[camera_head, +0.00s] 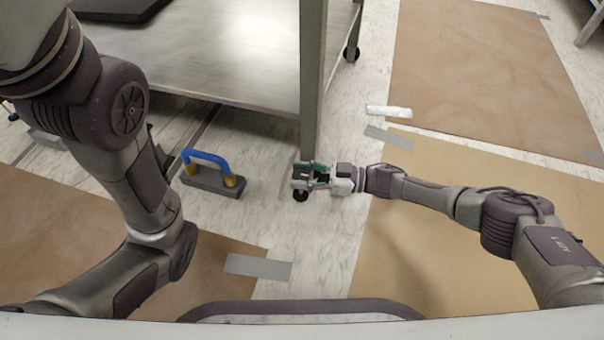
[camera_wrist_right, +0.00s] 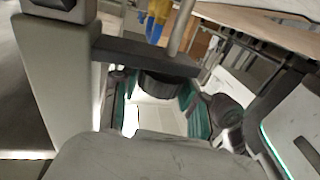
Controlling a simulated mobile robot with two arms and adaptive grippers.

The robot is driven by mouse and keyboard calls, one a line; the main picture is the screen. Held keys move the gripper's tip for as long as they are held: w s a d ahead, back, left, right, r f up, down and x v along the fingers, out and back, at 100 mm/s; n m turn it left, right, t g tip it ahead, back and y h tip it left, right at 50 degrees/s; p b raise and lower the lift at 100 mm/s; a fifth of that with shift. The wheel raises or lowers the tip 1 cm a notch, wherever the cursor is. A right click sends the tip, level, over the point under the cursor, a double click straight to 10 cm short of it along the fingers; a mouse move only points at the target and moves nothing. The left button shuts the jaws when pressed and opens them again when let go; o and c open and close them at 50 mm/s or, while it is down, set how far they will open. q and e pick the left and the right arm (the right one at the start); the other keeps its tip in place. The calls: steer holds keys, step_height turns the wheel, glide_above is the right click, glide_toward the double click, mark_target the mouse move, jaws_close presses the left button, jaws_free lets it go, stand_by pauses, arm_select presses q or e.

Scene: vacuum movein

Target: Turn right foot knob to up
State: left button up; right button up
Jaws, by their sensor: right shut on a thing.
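The front metal leg (camera_head: 311,80) of the table ends in a black round foot (camera_head: 300,196) on the floor. My right gripper (camera_head: 305,176) is at the bottom of this leg and covers part of the foot. In the right wrist view, a dark ridged knob (camera_wrist_right: 163,86) sits under a dark flat bracket (camera_wrist_right: 140,55). The green-padded fingers of my right gripper (camera_wrist_right: 157,108) are on both sides of it, shut on it. Which way the knob is turned cannot be told. My left arm is at the left, but its gripper does not show.
A blue-handled suction lifter (camera_head: 208,183) lies on the floor left of the leg. The table's steel lower shelf (camera_head: 225,65) extends behind. Brown floor sheets (camera_head: 480,75) with grey tape (camera_head: 258,267) lie around. Another caster (camera_head: 351,53) stands farther back.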

stand_by(0.4)
steer(key=o, duration=1.2)
steer(key=shift+c, duration=0.2)
steer(key=shift+t, duration=0.3)
